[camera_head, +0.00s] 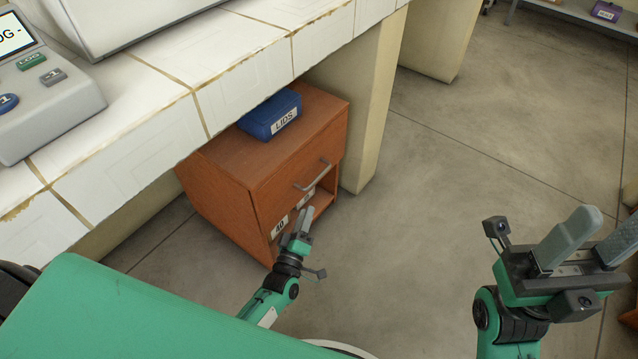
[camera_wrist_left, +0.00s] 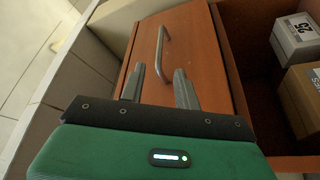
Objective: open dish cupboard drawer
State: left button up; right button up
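The dish cupboard (camera_head: 225,165) is a reddish-brown wooden cabinet under the tiled counter. Its drawer front (camera_head: 275,190) looks closed and carries a grey bar handle (camera_head: 312,176). The handle also shows in the left wrist view (camera_wrist_left: 160,50). My left gripper (camera_head: 304,215) is in front of the cabinet, lower in the picture than the handle. In the left wrist view its two fingers (camera_wrist_left: 160,70) are apart and point at the drawer front, with the handle seen between and beyond their tips. I see no grip on it. My right gripper (camera_head: 608,225) is open and empty at the right.
A blue box labelled LIDS (camera_head: 270,115) sits on the cabinet top. An open compartment below the drawer holds a grey box (camera_wrist_left: 295,38) and a brown box (camera_wrist_left: 302,98). The counter (camera_head: 240,85) overhangs the cabinet, and a leg (camera_head: 368,110) stands beside it.

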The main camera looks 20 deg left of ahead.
aim_at(317, 180)
pick_arm(q)
jog(key=b+x, duration=0.2)
jog(key=x, duration=0.9)
jog(key=shift+w+b, duration=0.15)
jog(key=shift+b, duration=0.2)
jog(key=shift+c, duration=0.4)
grip_shut()
